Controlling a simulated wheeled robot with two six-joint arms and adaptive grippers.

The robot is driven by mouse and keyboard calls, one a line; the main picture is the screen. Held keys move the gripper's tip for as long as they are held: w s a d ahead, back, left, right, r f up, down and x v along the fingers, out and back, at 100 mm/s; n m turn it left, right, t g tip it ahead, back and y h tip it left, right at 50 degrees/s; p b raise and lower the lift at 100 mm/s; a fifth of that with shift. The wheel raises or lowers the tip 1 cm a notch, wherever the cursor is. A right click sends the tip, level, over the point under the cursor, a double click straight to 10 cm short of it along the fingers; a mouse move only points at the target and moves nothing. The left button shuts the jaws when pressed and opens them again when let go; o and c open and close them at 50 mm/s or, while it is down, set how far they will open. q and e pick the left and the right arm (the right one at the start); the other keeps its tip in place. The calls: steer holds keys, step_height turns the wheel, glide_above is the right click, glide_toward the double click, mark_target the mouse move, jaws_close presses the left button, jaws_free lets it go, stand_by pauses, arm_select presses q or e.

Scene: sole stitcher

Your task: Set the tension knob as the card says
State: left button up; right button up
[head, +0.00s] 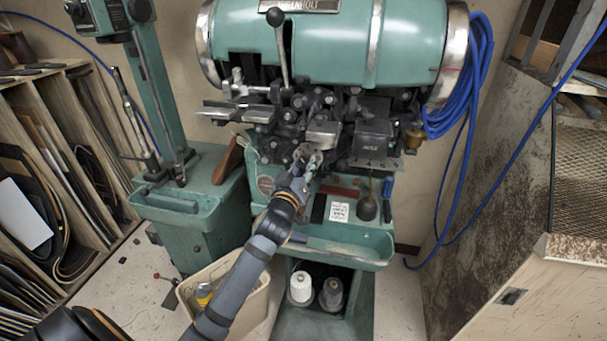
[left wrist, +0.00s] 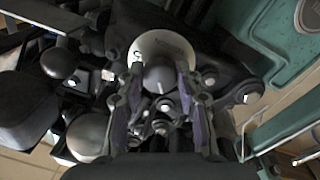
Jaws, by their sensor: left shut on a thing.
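The tension knob (left wrist: 160,77) is a grey round knob in front of a pale dial disc (left wrist: 163,46) in the left wrist view. My left gripper (left wrist: 159,84) has one finger on each side of the knob and is shut on it. In the head view my left gripper (head: 306,166) reaches up to the front of the green stitching machine (head: 325,45), and its fingers largely hide the knob. Marks on the disc are too small to read. A small white card (head: 339,212) with print lies on the machine's green tray; its text is not legible. My right gripper is not in view.
Dark metal linkages (head: 320,120) crowd around the gripper. A cream bin (head: 245,312) and thread cones (head: 301,287) sit below. Blue cable (head: 470,75) hangs at right.

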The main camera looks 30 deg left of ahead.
arm_select(q)
steer(key=shift+n+b, duration=0.8)
steer(key=shift+n, duration=0.3)
steer(key=o, duration=1.2)
steer(key=shift+c, duration=0.2)
steer(key=s+d, duration=0.2)
steer(key=s, duration=0.9)
steer(key=shift+s+d+f, duration=0.25)
steer(key=shift+s+f, duration=0.05)
steer(key=shift+s, duration=0.1)
